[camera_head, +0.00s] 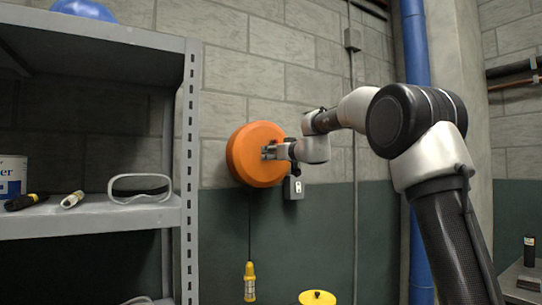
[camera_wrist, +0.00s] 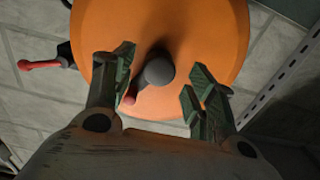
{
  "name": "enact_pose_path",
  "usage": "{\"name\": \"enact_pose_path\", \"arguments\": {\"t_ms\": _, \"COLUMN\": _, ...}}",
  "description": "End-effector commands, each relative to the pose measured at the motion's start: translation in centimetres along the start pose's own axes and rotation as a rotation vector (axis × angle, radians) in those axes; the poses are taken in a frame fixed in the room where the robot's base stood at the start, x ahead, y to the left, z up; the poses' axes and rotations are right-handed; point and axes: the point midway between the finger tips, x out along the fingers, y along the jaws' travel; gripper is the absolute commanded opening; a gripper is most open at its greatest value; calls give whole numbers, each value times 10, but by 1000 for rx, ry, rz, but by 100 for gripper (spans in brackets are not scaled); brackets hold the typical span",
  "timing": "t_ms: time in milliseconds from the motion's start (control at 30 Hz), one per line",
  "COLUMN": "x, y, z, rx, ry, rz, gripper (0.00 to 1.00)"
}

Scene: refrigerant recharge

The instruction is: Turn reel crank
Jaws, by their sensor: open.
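An orange round reel (camera_head: 245,158) is mounted on the wall right of the shelf in the head view. In the wrist view the reel (camera_wrist: 190,25) fills the upper middle. Its grey hub (camera_wrist: 158,71) has a short dark crank arm ending in a small red knob (camera_wrist: 129,99). My gripper (camera_head: 268,152) is at the reel's face; in the wrist view my gripper (camera_wrist: 164,72) is open, with the hub and crank between its fingers. The knob lies close to the left finger; I cannot tell whether they touch. The crank is hidden in the head view.
A grey box (camera_head: 294,187) is on the wall beside the reel; a red-ended lever (camera_wrist: 40,65) shows at left in the wrist view. A yellow lamp-like object (camera_head: 250,282) hangs below the reel. The metal shelf's perforated post (camera_head: 188,170) stands close left. A blue pipe (camera_head: 416,60) is behind my arm.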

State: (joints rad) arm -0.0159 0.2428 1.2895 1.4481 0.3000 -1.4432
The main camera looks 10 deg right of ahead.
Motion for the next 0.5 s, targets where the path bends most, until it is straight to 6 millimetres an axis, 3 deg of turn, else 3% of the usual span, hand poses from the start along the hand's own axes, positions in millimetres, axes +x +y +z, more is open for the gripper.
{"name": "enact_pose_path", "arguments": {"t_ms": 200, "x": 23, "y": 0, "z": 0, "rx": 0, "ry": 0, "rz": 0, "gripper": 56}}
{"name": "enact_pose_path", "arguments": {"t_ms": 500, "x": 25, "y": 0, "z": 0, "rx": 1, "ry": 0, "rz": 0, "gripper": 55}}
